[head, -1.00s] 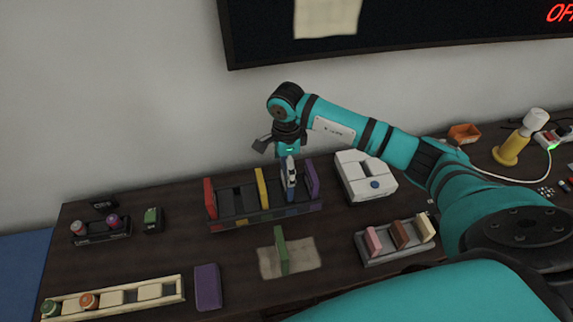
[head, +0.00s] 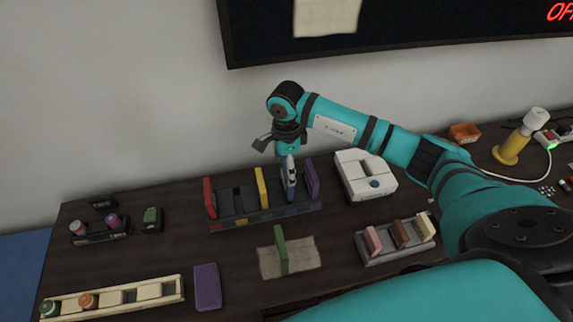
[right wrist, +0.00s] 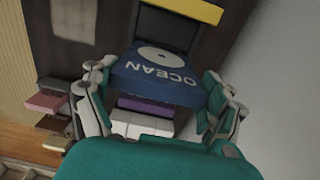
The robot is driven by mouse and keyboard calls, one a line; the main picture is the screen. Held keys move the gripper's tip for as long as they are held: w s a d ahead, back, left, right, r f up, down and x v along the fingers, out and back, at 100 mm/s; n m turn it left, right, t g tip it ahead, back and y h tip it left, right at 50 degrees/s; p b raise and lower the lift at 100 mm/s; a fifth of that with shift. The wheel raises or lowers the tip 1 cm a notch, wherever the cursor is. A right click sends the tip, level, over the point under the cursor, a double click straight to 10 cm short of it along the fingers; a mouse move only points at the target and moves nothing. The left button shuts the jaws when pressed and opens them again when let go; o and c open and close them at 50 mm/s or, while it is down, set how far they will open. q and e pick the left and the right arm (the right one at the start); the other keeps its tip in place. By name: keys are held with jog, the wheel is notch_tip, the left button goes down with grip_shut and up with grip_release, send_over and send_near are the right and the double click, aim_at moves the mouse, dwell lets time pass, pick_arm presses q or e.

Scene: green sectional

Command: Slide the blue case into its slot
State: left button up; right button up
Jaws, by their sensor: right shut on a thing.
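The blue case (right wrist: 152,80), marked OCEAN, is between the two fingers of my right gripper (head: 289,170) in the right wrist view. In the head view my right gripper points down over the dark rack (head: 228,223) and is shut on the case. The case shows there only as a narrow edge between the yellow case (head: 262,187) and the purple case (head: 312,178). Its lower end is at rack level, but how deep it sits is hidden. A red case (head: 210,197) stands at the rack's left end. My left gripper is not in view.
A white device (head: 362,172) stands close right of the rack. A grey holder (head: 375,257) with several blocks is at front right. A purple box (head: 207,287) lies at front left.

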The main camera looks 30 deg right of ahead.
jog(key=shift+b, duration=0.45)
dwell(0.7)
jog(key=shift+f+b, duration=2.4)
jog(key=shift+f, duration=0.35)
jog(key=o, duration=1)
jog(key=shift+r, duration=0.15)
notch_tip(320, 180, up, 12)
jog(key=shift+f, duration=0.15)
